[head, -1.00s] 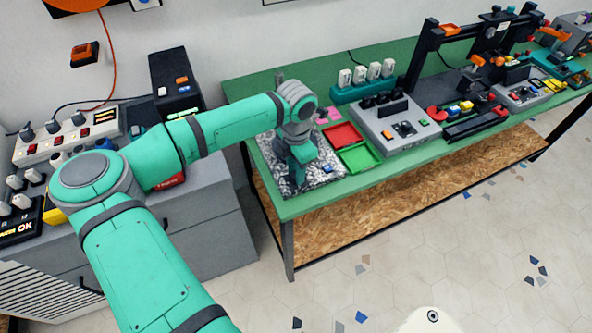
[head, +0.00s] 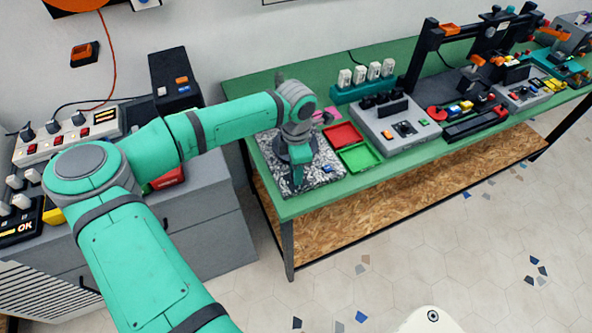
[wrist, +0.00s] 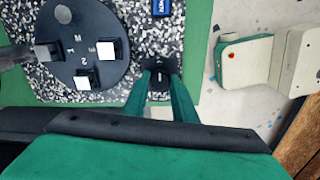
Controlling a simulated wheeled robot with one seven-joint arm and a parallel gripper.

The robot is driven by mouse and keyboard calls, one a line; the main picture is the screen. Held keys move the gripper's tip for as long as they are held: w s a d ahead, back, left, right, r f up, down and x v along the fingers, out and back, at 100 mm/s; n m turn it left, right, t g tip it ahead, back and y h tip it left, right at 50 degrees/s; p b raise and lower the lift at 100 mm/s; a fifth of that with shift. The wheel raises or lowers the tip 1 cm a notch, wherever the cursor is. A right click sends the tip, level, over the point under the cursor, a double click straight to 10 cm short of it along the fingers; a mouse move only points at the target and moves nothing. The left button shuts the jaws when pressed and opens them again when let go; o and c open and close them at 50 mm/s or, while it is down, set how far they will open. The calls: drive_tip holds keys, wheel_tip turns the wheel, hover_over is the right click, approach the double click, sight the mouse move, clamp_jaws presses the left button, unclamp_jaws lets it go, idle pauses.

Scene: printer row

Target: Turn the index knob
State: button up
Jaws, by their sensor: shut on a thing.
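My gripper (wrist: 166,92) is over the speckled board on the green bench; its green fingers point down in the head view (head: 298,178). In the wrist view the fingers are shut on a small black knob (wrist: 159,74), which they partly hide. The knob stands on the speckled board (wrist: 180,40), beside a dark round plate (wrist: 92,20). The plate carries white-topped black blocks (wrist: 110,48) and white marks, including M, 1 and 2. The plate is mostly hidden behind my gripper in the head view.
A grey bar (wrist: 18,57) reaches the plate from the left. A small blue label (wrist: 161,7) is on the board. Red (head: 342,134) and green (head: 360,157) trays lie right of the board, then a grey control box (head: 398,126). Floor lies beyond the bench's front edge.

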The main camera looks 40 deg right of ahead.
drive_tip(key=o, duration=1)
drive_tip(key=shift+o, duration=0.2)
wheel_tip(320, 180, up, 11)
drive_tip(key=shift+f, duration=0.1)
